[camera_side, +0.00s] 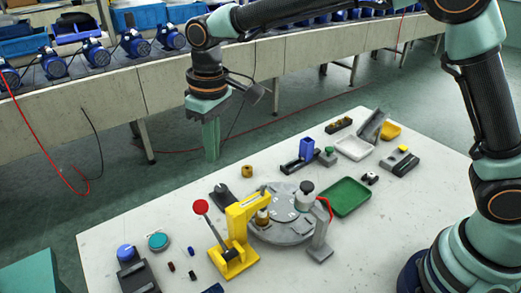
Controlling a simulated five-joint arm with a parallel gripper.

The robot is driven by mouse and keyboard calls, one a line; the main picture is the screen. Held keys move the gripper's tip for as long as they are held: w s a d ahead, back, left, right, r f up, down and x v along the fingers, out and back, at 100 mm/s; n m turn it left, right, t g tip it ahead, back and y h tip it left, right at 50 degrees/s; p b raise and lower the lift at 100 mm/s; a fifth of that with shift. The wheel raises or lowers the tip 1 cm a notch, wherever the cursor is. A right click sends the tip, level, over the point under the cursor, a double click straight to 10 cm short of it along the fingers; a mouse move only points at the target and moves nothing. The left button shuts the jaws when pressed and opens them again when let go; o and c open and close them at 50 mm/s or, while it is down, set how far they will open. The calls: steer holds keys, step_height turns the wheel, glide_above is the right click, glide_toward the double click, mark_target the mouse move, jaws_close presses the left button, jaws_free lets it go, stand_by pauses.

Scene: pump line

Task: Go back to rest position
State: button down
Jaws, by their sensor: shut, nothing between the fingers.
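My gripper (211,140) hangs at the end of my arm, pointing down, above the far left edge of the white table (130,222). Its fingers are together and hold nothing. It is clear of the objects on the table, with the floor and conveyor behind it in the picture.
A yellow press (239,225) with a red-knobbed lever (201,207) stands next to a grey round turntable (280,232). A conveyor (150,85) with blue pumps runs behind.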

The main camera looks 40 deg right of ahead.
steer(key=s+d+r+m+t, duration=0.1)
steer(key=s+d+r, duration=0.1)
steer(key=d+r, duration=0.3)
steer(key=s+d+r+m+t, duration=0.1)
steer(key=s+d+r, duration=0.15)
steer(key=d, duration=0.55)
steer(key=s+d+f+m+t, duration=0.1)
steer(key=s+d+m+t, duration=0.2)
steer(key=s+d, duration=0.7)
steer(key=shift+d+f, duration=0.25)
steer(key=shift+f, duration=0.05)
